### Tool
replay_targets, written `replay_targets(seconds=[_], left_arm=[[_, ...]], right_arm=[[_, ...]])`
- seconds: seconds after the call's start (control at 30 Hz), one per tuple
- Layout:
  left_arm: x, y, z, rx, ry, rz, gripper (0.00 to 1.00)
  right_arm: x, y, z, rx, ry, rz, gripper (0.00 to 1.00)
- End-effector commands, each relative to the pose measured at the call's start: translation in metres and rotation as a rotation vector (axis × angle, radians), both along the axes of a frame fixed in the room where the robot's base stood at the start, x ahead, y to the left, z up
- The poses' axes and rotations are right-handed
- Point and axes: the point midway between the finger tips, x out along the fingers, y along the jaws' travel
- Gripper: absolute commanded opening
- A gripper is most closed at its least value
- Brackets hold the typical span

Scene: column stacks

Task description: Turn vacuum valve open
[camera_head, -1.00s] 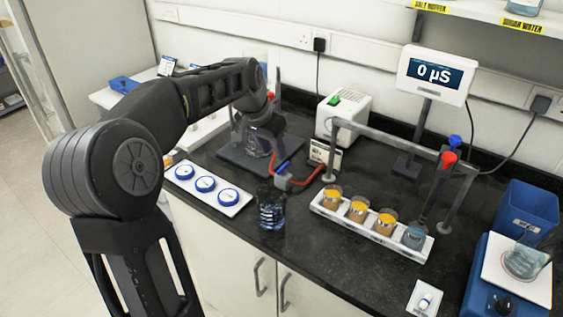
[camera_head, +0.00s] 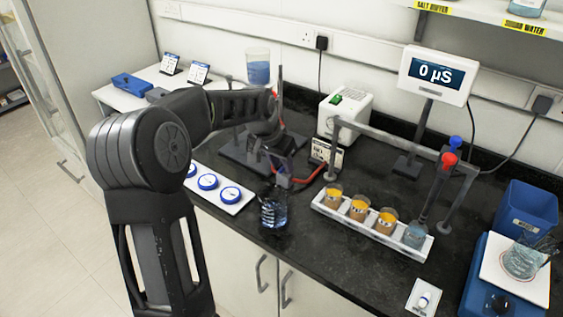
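My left gripper (camera_head: 279,166) is at the end of the dark arm that comes in from the left, just above or beside this fitting. Whether it touches the fitting is not clear. Its fingers are small and dark against the bench, so their opening does not show. My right gripper is out of view.
A glass flask (camera_head: 273,209) stands near the bench's front edge. A white tray with blue-rimmed discs (camera_head: 230,195) lies left. A rack (camera_head: 372,232) holds several beakers under a metal frame. A display (camera_head: 435,74) reads 0 µS. Blue equipment stands right.

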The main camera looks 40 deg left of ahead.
Motion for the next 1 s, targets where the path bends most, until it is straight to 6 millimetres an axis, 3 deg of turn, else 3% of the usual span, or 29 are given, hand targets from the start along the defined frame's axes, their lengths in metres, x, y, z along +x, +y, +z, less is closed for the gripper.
replay_targets(seconds=[0.4,1.0], left_arm=[[-0.0001,-0.0001,0.0004,0.0,0.0,0.0,0.0],[0.0002,-0.0009,0.0004,0.0,-0.001,0.014,0.0]], right_arm=[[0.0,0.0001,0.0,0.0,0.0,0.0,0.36],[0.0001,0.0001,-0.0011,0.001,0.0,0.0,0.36]])
